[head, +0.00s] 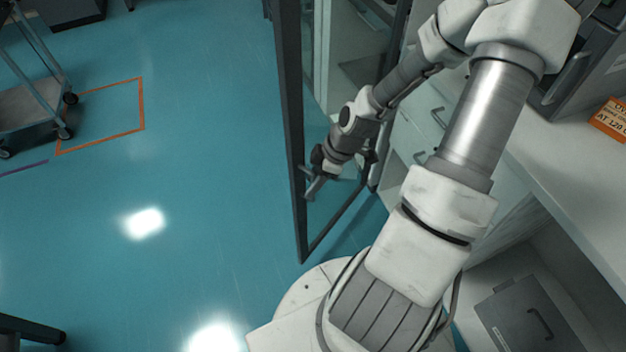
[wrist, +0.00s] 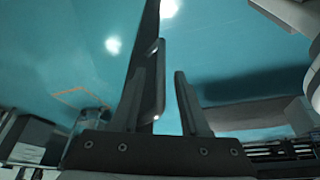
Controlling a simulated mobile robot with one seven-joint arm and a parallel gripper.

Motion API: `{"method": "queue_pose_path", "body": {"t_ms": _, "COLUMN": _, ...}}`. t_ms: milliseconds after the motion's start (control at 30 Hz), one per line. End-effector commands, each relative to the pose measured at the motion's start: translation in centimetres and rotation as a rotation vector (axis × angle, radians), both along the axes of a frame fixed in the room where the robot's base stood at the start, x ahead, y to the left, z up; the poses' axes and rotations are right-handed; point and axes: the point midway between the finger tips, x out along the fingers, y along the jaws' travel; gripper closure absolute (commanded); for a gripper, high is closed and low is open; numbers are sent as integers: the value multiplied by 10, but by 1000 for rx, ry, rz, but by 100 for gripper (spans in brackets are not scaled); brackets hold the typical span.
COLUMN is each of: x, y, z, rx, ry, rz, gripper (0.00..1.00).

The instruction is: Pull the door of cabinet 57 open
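The cabinet door (head: 291,120) is a dark-framed glass panel in the head view. It stands swung out from the cabinet (head: 326,60), with a wide gap at its free edge. In the wrist view the dark door frame (wrist: 150,25) runs up from between the fingers, with a bar handle (wrist: 160,85) on it. Contact is unclear. No number 57 is readable.
A white counter (head: 560,170) with drawers and a grey box (head: 525,315) below stands at the right. A cart (head: 35,100) stands at the upper left by an orange floor outline (head: 143,105). The teal floor (head: 200,180) left of the door is clear.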

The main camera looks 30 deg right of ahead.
Motion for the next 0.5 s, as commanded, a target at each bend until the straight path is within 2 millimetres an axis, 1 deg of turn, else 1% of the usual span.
{"method": "queue_pose_path", "body": {"t_ms": 267, "x": 0, "y": -1, "z": 2, "rx": 0, "ry": 0, "rz": -1, "gripper": 55}}
{"method": "queue_pose_path", "body": {"t_ms": 367, "x": -1, "y": -3, "z": 10, "rx": -1, "ry": -1, "rz": -3, "gripper": 55}}
{"method": "queue_pose_path", "body": {"t_ms": 500, "x": -6, "y": -11, "z": 32, "rx": -1, "ry": -1, "rz": -4, "gripper": 55}}
